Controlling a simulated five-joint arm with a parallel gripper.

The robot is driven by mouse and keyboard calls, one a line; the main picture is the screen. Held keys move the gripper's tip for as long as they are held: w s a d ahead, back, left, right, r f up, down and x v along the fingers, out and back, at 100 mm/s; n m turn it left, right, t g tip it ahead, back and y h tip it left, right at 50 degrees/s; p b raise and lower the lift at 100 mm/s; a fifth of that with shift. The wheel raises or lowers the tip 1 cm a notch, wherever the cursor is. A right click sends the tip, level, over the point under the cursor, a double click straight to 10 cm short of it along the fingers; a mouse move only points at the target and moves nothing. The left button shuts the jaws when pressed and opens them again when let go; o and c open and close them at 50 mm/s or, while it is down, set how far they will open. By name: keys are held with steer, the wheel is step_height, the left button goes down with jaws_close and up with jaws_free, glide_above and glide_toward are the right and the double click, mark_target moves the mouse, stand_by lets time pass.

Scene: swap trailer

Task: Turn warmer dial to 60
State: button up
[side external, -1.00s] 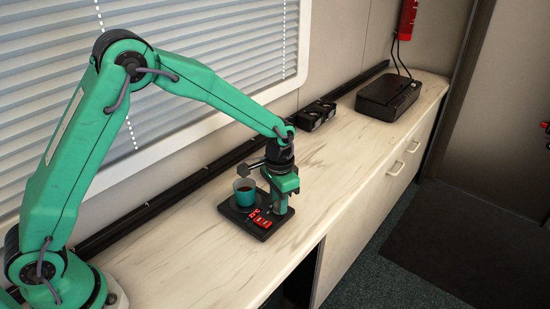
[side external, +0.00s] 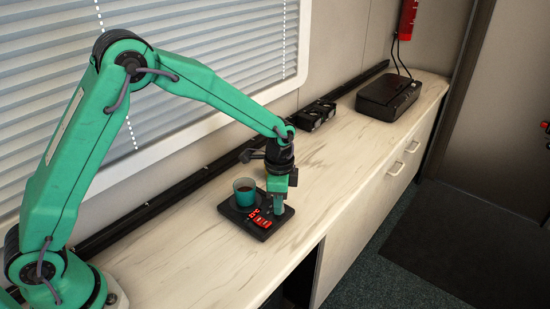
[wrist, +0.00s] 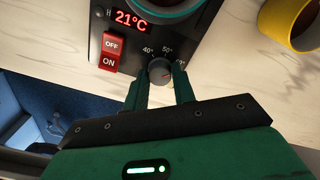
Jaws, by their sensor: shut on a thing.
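The black mug warmer (side external: 230,212) lies on the counter with a teal cup (side external: 244,192) of dark liquid on it. In the wrist view its red display (wrist: 130,20) reads 21°C. The round dark dial (wrist: 158,70) sits between my fingertips; its labels show 40° and 50°, with a third label partly hidden at the right. A small reddish mark shows on the dial's lower right; its exact setting is hard to read. My gripper (wrist: 160,82) points down and is shut on the dial; it also shows over the warmer's right side in the side view (side external: 278,208).
A red OFF/ON switch (wrist: 110,52) is beside the dial. A yellow mug (wrist: 287,38) stands nearby in the wrist view. A black rail (side external: 150,208) runs along the wall. A black box (side external: 388,97) stands farther off.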

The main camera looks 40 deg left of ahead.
steer(key=shift+w, duration=0.1)
steer(key=o, duration=1)
steer(key=shift+r, duration=3.95)
